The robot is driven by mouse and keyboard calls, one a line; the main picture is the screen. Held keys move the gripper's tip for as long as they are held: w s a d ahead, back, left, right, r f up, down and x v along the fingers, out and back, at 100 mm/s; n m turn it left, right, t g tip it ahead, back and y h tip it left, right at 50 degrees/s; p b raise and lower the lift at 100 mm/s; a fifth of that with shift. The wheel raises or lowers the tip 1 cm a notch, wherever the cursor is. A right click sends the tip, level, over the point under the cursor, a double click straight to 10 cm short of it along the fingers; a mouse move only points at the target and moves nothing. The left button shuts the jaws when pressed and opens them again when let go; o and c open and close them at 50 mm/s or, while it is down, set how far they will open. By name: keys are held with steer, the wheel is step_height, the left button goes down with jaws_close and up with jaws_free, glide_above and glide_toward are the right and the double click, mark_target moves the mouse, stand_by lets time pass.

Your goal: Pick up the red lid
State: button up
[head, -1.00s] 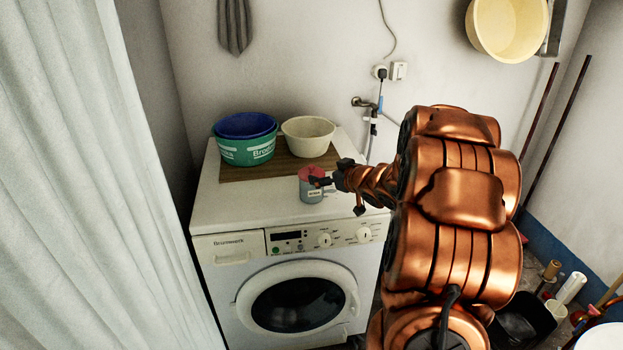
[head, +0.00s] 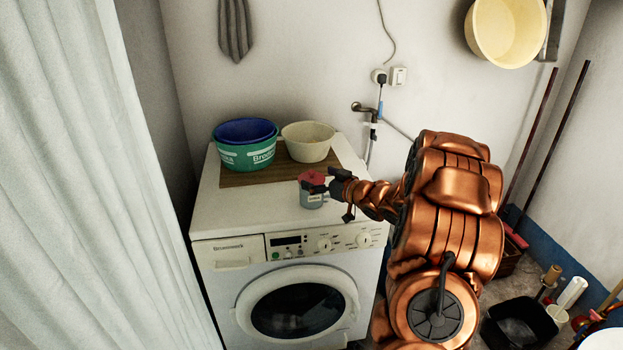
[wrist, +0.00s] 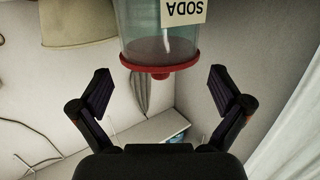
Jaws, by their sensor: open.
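The red lid (head: 311,177) sits on a grey-blue, see-through jar (head: 312,198) on top of the white washing machine, near its front edge. In the wrist view, which is upside down, the lid (wrist: 160,68) shows its red rim and small knob, and the jar (wrist: 150,42) has a "SODA" label. My gripper (head: 331,200) is at the right of the jar, one finger overlapping the lid in the head view. In the wrist view my gripper (wrist: 159,76) is open, with a finger on each side of the lid and visible gaps between.
A green tub (head: 246,155) with a blue basin (head: 246,130) in it and a cream bowl (head: 308,142) stand on a brown mat (head: 240,180) behind the jar. A tap (head: 366,107) is on the wall. The machine's left top (head: 235,210) is clear.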

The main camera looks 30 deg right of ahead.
mark_target(313, 176)
steer(key=shift+x, duration=1.5)
steer(key=shift+f, duration=0.1)
steer(key=shift+c, duration=0.2)
steer(key=c, duration=0.8)
